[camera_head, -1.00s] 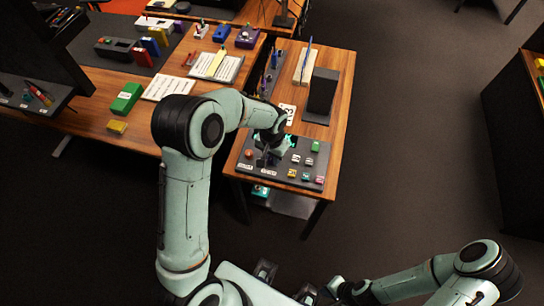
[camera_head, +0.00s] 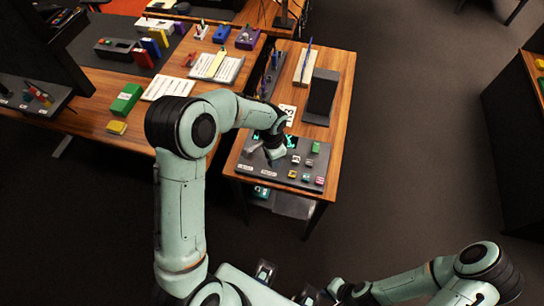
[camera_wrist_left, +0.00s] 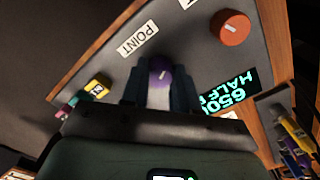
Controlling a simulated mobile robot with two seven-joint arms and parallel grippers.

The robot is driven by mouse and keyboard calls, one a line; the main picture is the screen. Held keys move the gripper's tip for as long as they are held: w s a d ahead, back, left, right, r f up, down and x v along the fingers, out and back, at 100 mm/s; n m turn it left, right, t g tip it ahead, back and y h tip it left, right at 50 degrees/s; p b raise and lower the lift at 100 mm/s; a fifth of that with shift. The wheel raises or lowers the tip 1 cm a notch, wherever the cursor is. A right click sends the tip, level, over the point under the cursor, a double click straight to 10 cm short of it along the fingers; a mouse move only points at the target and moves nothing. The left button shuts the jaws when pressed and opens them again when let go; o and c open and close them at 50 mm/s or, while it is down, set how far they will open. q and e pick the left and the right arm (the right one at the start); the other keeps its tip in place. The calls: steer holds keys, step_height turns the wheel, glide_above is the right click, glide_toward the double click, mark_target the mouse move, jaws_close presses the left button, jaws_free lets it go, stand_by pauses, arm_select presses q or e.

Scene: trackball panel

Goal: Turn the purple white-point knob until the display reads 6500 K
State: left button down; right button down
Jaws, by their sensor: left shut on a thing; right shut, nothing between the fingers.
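The purple white-point knob (camera_wrist_left: 160,72) stands on the dark control panel, with a pale pointer mark on its top. My left gripper (camera_wrist_left: 159,84) is shut on it, one finger on each side. The green display (camera_wrist_left: 232,92) lies beside it in the left wrist view. It shows 650 and HALF, with the end of each line cut off by my gripper. In the head view my left wrist (camera_head: 275,150) covers the knob and part of the display. My right gripper (camera_head: 310,294) is shut and empty, low in the head view, far from the panel.
A larger orange-red knob (camera_wrist_left: 231,27) stands near the purple one. A POINT label (camera_wrist_left: 137,39) and a yellow button (camera_wrist_left: 97,87) are close by. A green button (camera_head: 316,147) and several small coloured buttons sit on the panel's right.

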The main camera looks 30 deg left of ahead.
stand_by(0.3)
arm_select(q)
steer(key=c, duration=0.8)
jaws_free()
steer(key=shift+c, duration=0.2)
step_height(320, 180, up, 14)
steer(key=p, duration=0.1)
steer(key=shift+f, duration=0.25)
